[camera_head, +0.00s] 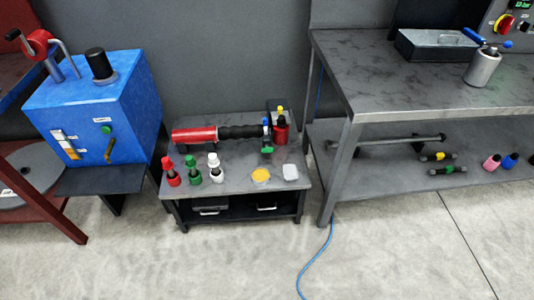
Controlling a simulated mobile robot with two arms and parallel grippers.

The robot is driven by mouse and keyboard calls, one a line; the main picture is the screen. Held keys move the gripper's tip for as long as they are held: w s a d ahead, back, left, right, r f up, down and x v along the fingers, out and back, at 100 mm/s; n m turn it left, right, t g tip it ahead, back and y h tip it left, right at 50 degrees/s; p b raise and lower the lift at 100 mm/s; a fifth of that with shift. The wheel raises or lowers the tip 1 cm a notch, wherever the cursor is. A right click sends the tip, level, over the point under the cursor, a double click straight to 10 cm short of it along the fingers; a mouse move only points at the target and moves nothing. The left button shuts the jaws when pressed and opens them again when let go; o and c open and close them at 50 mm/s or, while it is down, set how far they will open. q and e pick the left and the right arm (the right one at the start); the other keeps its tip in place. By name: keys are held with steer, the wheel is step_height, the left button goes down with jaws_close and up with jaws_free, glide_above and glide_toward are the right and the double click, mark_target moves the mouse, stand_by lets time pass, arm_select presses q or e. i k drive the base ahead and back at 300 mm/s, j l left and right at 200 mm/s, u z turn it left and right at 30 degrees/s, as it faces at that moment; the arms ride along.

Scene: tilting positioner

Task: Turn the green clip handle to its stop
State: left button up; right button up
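Neither of my grippers shows in the head view. On the low dark table (232,184) lies a long tool with a red body (194,134) and a black ribbed section (240,132). Small green parts (267,150) sit at its right end, beside an upright red holder (281,133). They may be the green clip handle, but they are too small to tell its shape or turn angle. The blue machine (130,110) at the left has a small green spot (106,128) and a slim olive lever (109,149) on its front.
Red (171,174), green (192,172) and white (215,170) small items stand along the low table's front. A grey workbench (400,75) stands at the right. A blue cable (318,262) crosses the floor, which is otherwise clear in front.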

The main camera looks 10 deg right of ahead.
mark_target(267, 149)
steer(key=i+l, duration=0.15)
steer(key=l, duration=0.25)
steer(key=i+l, duration=0.15)
steer(key=l, duration=0.2)
steer(key=i+l, duration=0.2)
steer(key=l, duration=0.2)
